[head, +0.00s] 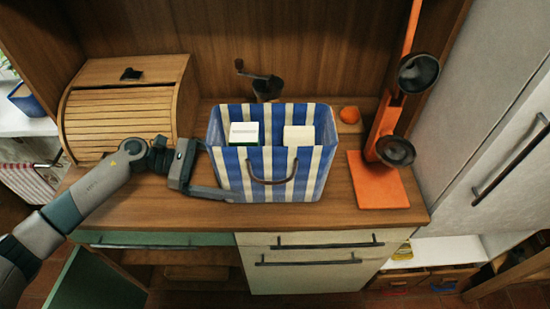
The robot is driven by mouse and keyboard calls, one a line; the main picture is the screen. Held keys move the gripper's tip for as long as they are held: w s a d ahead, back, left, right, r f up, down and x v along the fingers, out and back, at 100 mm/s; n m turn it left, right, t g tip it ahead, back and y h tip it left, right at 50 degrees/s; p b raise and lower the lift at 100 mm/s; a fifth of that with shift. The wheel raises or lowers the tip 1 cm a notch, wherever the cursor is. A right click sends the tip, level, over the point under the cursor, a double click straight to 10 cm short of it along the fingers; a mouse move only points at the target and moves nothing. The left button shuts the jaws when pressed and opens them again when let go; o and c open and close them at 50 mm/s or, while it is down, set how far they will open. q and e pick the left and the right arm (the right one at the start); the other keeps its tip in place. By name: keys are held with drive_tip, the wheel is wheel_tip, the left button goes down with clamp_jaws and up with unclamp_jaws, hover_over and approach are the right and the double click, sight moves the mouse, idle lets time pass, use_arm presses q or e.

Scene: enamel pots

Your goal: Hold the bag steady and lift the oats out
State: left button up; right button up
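A blue-and-white striped bag (270,185) stands upright and open on the wooden counter, with a brown handle on its front. Inside it on the left is a box with a white top and green side (244,133). A cream-white box top (299,136) shows inside on the right. I cannot tell which one is the oats; their lower parts are hidden by the bag. My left gripper (214,172) is at the bag's left side with its fingers spread wide, the lower finger reaching the front left corner. Whether it touches the bag is unclear. My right gripper is out of view.
A wooden roll-top bread box (120,115) stands behind my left arm. A grinder (264,85) stands behind the bag, and an orange fruit (349,114) lies behind its right side. An orange stand with dark cups (380,185) is on the right. Little counter is free in front.

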use_arm(q)
drive_tip(key=shift+d, duration=0.2)
drive_tip(key=shift+p+x, duration=0.5)
drive_tip(key=shift+x, duration=0.45)
drive_tip(key=p+x, duration=0.1)
drive_tip(key=x, duration=0.3)
drive_tip(key=shift+d+f+b, duration=0.4)
drive_tip(key=shift+d, duration=0.1)
drive_tip(key=shift+b+x, duration=0.45)
drive_tip(key=shift+x, duration=0.85)
drive_tip(key=shift+r, duration=0.15)
